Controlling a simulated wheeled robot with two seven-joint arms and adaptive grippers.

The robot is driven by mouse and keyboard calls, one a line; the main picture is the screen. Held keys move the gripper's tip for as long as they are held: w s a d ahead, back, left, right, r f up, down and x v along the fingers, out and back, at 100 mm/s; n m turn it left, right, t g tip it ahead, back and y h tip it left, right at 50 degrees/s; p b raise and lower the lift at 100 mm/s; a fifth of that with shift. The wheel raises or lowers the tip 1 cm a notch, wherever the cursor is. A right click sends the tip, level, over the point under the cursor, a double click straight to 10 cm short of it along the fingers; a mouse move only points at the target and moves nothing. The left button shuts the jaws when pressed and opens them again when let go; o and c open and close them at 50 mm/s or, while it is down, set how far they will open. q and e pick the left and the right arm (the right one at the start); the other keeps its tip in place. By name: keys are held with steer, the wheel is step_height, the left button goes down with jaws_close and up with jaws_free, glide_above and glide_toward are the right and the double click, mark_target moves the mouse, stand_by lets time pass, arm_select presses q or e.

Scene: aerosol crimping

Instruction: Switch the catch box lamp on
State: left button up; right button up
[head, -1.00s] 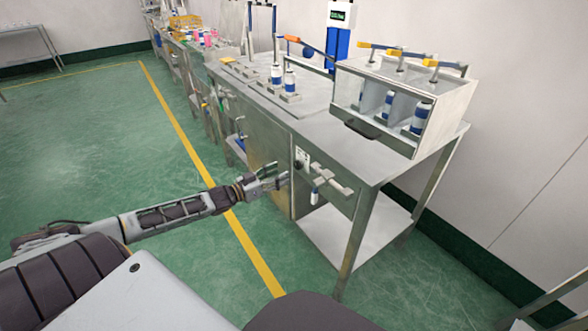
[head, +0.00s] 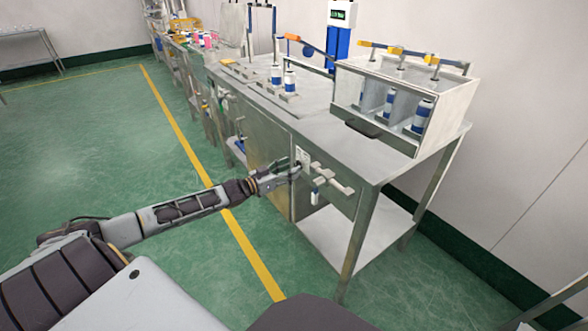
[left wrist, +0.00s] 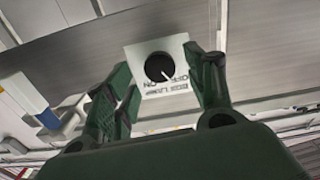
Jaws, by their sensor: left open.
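The lamp switch is a round black knob (left wrist: 158,67) on a white plate (left wrist: 140,50), with lettering upside down in the left wrist view. Its white pointer mark points to the lower right, towards the word OFF. In the head view the white plate (head: 303,157) sits on the front of the steel bench, and my gripper partly hides the knob. My left gripper (head: 294,169) is open, its fingertips close to the panel. In the left wrist view its fingers stand on either side of the knob; I cannot tell whether they touch it.
A clear-fronted box (head: 453,113) with several bottles stands on the steel bench (head: 330,127). A tee-shaped fitting (head: 330,179) with a hanging white and blue piece sticks out right of the switch plate. Green floor (head: 120,140) is open to the left.

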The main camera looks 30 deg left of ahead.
arm_select(q)
steer(key=shift+b+x, duration=0.35)
steer(key=shift+x, duration=0.8)
arm_select(e)
steer(key=shift+s+a+r, duration=0.1)
steer(key=shift+r, duration=0.5)
arm_select(q)
steer(key=c, duration=1)
arm_select(e)
steer(key=shift+f, duration=0.1)
